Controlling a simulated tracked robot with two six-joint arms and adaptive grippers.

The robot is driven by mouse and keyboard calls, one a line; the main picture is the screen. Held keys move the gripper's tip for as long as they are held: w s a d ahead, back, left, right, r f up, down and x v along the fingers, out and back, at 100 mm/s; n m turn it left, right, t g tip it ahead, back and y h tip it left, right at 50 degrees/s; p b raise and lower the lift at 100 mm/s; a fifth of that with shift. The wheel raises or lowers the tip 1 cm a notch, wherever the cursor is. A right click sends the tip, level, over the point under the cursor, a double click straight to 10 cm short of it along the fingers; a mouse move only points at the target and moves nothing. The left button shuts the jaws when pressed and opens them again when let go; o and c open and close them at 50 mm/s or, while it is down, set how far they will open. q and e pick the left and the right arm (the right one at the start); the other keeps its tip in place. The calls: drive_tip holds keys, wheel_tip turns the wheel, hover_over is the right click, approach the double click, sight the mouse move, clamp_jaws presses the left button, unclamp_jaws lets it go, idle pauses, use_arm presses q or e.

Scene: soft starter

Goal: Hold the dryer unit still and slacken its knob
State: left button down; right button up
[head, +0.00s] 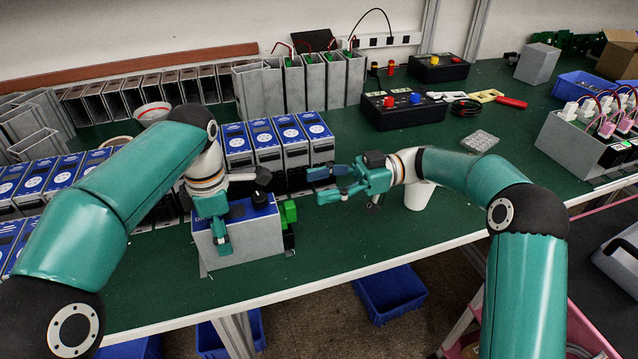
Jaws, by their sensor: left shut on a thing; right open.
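The dryer unit (255,240) is a light grey box with a blue top, standing near the front edge of the green table. Its black knob (260,200) sits on the top. My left gripper (222,232) is shut on the dryer unit at its left part, with a teal finger down its front face; the far finger is partly hidden. My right gripper (321,186) is open and empty, to the right of the unit and apart from the knob, its fingers pointing left towards it.
A green block (288,212) is at the unit's right side. A white cup (419,194) stands by my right gripper. Several blue-topped units (290,140) stand behind. A black box with coloured knobs (402,110) is farther back. The table's front edge (330,280) is close.

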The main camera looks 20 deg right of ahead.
use_arm(q)
drive_tip(key=shift+c, duration=2.2)
unclamp_jaws()
drive_tip(key=shift+f, duration=0.25)
drive_tip(key=shift+o, duration=1.3)
drive_tip(key=shift+r, duration=0.1)
drive_tip(key=shift+r, duration=0.1)
